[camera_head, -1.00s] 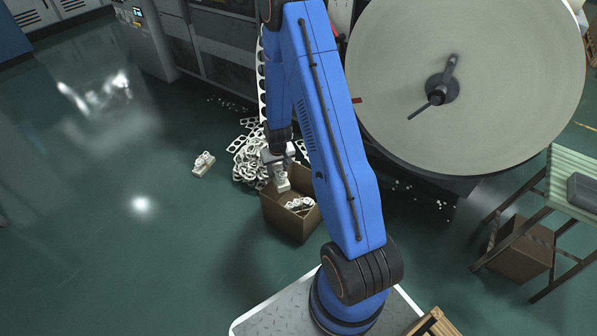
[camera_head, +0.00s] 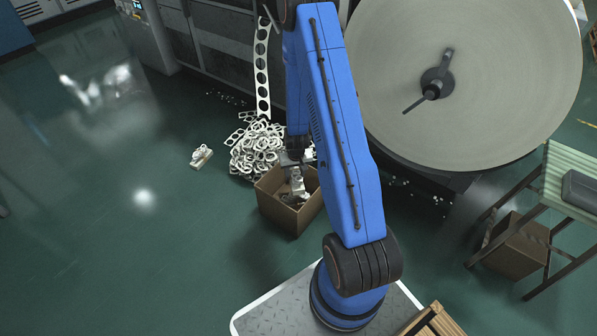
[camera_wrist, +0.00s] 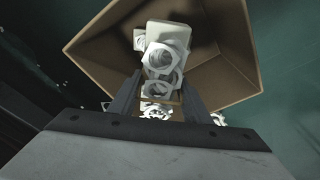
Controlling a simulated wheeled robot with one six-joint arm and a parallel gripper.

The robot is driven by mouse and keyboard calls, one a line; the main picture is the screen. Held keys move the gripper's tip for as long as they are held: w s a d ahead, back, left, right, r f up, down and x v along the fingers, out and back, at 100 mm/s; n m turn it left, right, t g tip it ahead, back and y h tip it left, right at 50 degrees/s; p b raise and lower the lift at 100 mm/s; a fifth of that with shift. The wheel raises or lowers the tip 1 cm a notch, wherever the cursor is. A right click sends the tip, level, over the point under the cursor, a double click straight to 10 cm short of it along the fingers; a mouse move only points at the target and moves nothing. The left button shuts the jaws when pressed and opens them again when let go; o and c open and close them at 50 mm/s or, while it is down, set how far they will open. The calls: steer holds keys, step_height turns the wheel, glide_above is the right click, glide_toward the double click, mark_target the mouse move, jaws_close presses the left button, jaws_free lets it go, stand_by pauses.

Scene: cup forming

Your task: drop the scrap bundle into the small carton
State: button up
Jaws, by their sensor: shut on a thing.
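My gripper (camera_head: 294,160) points down over the small carton (camera_head: 275,208), an open brown box on the floor. In the wrist view its two fingers (camera_wrist: 157,97) are shut on the scrap bundle (camera_wrist: 163,52), a pale stack of punched rings and a block. The bundle (camera_head: 298,184) hangs at the carton's mouth, inside its outline. The wrist view shows the carton's inner wall (camera_wrist: 240,55) around it. Some pale scrap lies in the carton, partly hidden by the bundle. How far the bundle is above the carton floor, I cannot tell.
A heap of punched scrap (camera_head: 255,148) lies right behind the carton, under a hanging perforated strip (camera_head: 262,65). Another pale bundle (camera_head: 201,156) lies on the floor to the left. A large paper reel (camera_head: 470,60) stands at right. The floor left of the carton is clear.

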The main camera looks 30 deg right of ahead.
steer(key=shift+f, duration=0.6)
steer(key=o, duration=1.2)
